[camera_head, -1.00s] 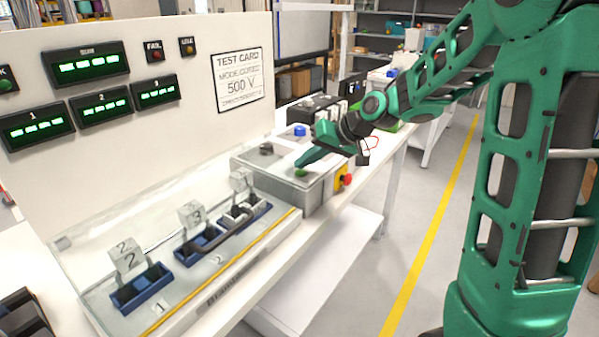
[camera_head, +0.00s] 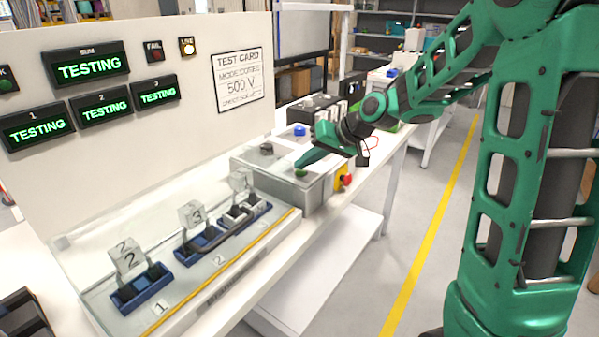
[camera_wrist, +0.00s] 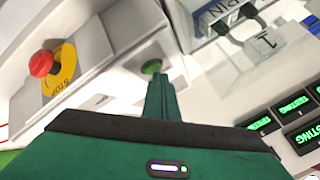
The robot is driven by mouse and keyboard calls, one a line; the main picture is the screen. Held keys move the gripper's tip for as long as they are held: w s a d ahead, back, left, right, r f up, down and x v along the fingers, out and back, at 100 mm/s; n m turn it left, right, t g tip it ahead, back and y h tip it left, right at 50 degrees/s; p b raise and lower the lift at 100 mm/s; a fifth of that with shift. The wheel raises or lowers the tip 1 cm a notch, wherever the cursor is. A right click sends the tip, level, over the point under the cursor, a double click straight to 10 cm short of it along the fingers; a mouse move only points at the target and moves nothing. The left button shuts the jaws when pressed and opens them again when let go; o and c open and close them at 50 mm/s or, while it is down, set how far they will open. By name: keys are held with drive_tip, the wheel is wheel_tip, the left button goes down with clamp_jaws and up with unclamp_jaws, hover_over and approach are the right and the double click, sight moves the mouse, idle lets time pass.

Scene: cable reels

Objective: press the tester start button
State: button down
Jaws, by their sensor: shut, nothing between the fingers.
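The tester is a grey box (camera_head: 268,174) on the white bench, with a green start button (camera_head: 301,172) on its top. The button also shows in the wrist view (camera_wrist: 152,67). My gripper (camera_head: 300,165) is shut and empty, its fingertips right at the green button; in the wrist view the tips (camera_wrist: 158,78) meet the button's near edge. I cannot tell how far the button is pushed in. The displays, such as the wide sum display (camera_head: 87,66), read TESTING in green. The LIVE lamp (camera_head: 188,46) is lit.
A red stop button (camera_head: 346,180) on a yellow plate sits on the box's right side. Blue holders (camera_head: 143,288) with numbered clear tags stand on the fixture at the left. A black case (camera_head: 314,112) stands behind the box. The floor to the right is open.

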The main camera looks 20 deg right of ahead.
sight(305, 172)
drive_tip(key=shift+r, duration=0.7)
drive_tip(key=shift+r, duration=2.5)
